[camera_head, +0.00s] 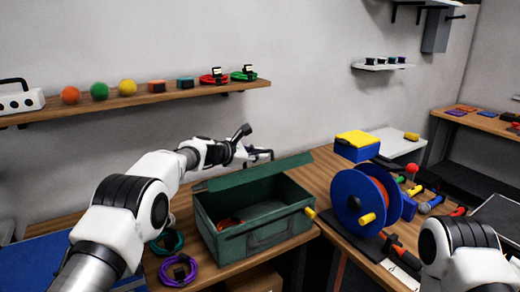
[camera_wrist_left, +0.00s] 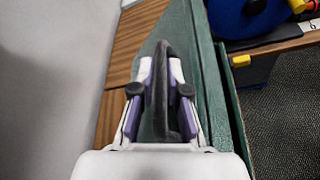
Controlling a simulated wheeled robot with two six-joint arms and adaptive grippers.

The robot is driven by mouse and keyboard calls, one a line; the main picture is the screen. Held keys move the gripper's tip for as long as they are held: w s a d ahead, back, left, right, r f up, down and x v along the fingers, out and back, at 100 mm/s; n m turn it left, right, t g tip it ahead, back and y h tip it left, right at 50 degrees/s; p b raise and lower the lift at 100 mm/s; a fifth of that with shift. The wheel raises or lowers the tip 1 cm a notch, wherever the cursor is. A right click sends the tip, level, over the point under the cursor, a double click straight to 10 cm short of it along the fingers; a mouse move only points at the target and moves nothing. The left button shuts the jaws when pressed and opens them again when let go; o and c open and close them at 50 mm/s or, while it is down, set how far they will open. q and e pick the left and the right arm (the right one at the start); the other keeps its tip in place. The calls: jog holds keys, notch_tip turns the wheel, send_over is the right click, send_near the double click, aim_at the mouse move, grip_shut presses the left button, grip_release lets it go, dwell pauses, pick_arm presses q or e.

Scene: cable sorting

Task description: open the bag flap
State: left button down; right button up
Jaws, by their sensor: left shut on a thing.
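The green bag (camera_head: 234,246) stands on the wooden table with its top open. Its flap (camera_head: 262,172) is raised and tilts up along the back edge. The inside of the bag shows, with an orange item (camera_head: 229,223) in it. My left gripper (camera_head: 262,155) is at the flap's far edge. In the left wrist view, its fingers (camera_wrist_left: 160,78) are closed around a dark upright strip on the green flap (camera_wrist_left: 183,45). My right arm shows at the lower right, but its gripper is out of view.
A blue cable spool (camera_head: 352,203) stands close to the bag's right. A purple cable coil (camera_head: 178,271) and a green coil (camera_head: 166,243) lie to its left. A wall shelf (camera_head: 130,99) with balls and small items runs behind my left arm. Tools lie further right.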

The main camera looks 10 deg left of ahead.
dwell(0.4)
pick_arm(q)
jog(key=c, duration=1.4)
grip_release()
jog(key=shift+w, duration=0.1)
jog(key=shift+c, duration=0.2)
jog(key=shift+a+r, duration=0.1)
jog(key=v, duration=1.2)
jog(key=shift+f, duration=0.2)
